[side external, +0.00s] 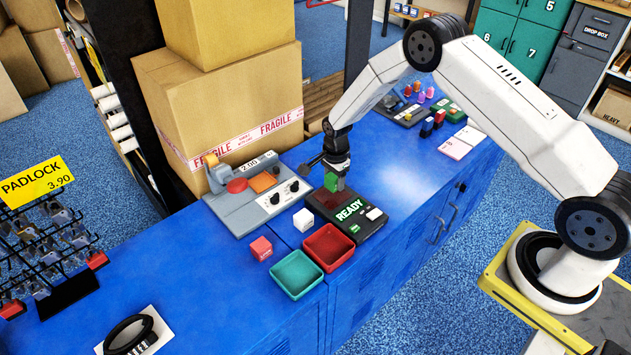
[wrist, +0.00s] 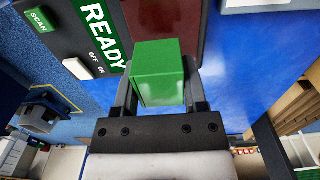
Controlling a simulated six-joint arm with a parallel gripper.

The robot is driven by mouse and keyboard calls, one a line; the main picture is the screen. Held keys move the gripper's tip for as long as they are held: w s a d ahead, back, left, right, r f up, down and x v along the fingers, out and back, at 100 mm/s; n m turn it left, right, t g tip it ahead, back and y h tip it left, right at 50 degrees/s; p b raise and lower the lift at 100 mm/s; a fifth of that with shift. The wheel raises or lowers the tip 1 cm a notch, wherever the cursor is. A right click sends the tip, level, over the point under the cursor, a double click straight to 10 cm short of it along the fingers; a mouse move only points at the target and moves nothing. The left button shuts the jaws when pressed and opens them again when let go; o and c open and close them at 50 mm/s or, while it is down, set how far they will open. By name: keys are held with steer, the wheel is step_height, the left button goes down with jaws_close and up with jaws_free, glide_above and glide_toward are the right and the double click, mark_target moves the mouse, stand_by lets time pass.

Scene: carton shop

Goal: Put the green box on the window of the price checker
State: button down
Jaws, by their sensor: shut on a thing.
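My gripper (side external: 335,168) is shut on the green box (side external: 333,183) and holds it over the price checker (side external: 373,222). In the wrist view the green box (wrist: 160,72) sits between the two fingers of my gripper (wrist: 160,92). The price checker is a dark device with a lit READY display (wrist: 102,28), a SCAN key and an OFF/ON switch. Its dark red window (wrist: 165,20) shows beyond the box, partly hidden by it. Whether the box touches the window I cannot tell.
A red tray (side external: 328,262) and a green tray (side external: 297,287) stand at the counter's front edge. A white cube (side external: 303,219) and a red cube (side external: 261,248) are near them. A grey device with knobs (side external: 255,207) is left of the checker. Cartons (side external: 235,100) rise behind.

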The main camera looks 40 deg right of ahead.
mark_target(332, 195)
steer(key=shift+w+f, duration=0.1)
steer(key=shift+w+f, duration=0.2)
steer(key=shift+f, duration=1.6)
steer(key=shift+f, duration=0.15)
steer(key=shift+c, duration=0.7)
jaws_free()
step_height(332, 195, up, 12)
steer(key=shift+r, duration=0.1)
